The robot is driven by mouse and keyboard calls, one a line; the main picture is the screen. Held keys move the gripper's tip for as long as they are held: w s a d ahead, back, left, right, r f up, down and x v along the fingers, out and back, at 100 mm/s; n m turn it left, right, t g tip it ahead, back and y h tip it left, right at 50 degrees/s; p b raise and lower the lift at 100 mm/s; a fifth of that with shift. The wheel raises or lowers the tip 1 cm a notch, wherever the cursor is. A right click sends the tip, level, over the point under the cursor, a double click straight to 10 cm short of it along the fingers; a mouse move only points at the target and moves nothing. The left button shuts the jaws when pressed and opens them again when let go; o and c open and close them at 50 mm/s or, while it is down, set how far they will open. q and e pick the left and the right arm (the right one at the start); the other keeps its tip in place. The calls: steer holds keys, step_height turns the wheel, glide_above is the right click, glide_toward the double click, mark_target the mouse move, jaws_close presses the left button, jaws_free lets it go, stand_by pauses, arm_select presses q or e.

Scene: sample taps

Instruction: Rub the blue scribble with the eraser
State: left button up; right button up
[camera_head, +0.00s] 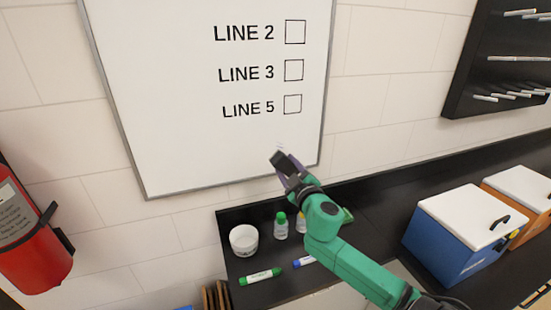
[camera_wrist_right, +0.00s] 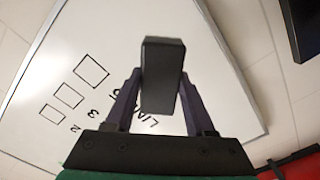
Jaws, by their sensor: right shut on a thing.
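The whiteboard (camera_head: 180,90) hangs on the wall and reads LINE 2, LINE 3 and LINE 5, each with an empty box. My right gripper (camera_head: 287,167) is at the board's lower right, shut on the dark eraser (camera_head: 279,159). In the right wrist view the eraser (camera_wrist_right: 162,75) stands out between the two fingers, in front of the board (camera_wrist_right: 215,85). It is close to the board; I cannot tell whether it touches. A very faint bluish trace shows just above the eraser in the head view. No clear blue scribble shows; part may be hidden. My left gripper is not in view.
Below the board, the black counter holds a white cup (camera_head: 244,240), a green-capped bottle (camera_head: 281,226), a green marker (camera_head: 261,277) and a blue marker (camera_head: 303,261). A blue box (camera_head: 465,235) stands right. A fire extinguisher (camera_head: 30,235) hangs left.

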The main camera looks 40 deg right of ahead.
mark_target(273, 147)
steer(key=shift+b+x, duration=0.4)
steer(key=shift+x, duration=2.9)
steer(key=shift+x, duration=0.95)
steer(key=shift+s+d, duration=0.25)
steer(key=shift+d, duration=0.4)
steer(key=shift+s+d, duration=0.25)
steer(key=shift+d, duration=0.35)
steer(key=shift+s+d, duration=0.25)
steer(key=shift+d, duration=0.4)
steer(key=shift+w+d, duration=0.1)
steer(key=shift+w, duration=0.05)
steer(key=shift+w+a+r, duration=0.1)
steer(key=shift+w+a, duration=0.1)
steer(key=shift+a, duration=0.45)
steer(key=shift+w+a, duration=0.2)
steer(key=shift+a, duration=0.5)
steer(key=shift+w+a, duration=0.25)
steer(key=shift+a, duration=0.4)
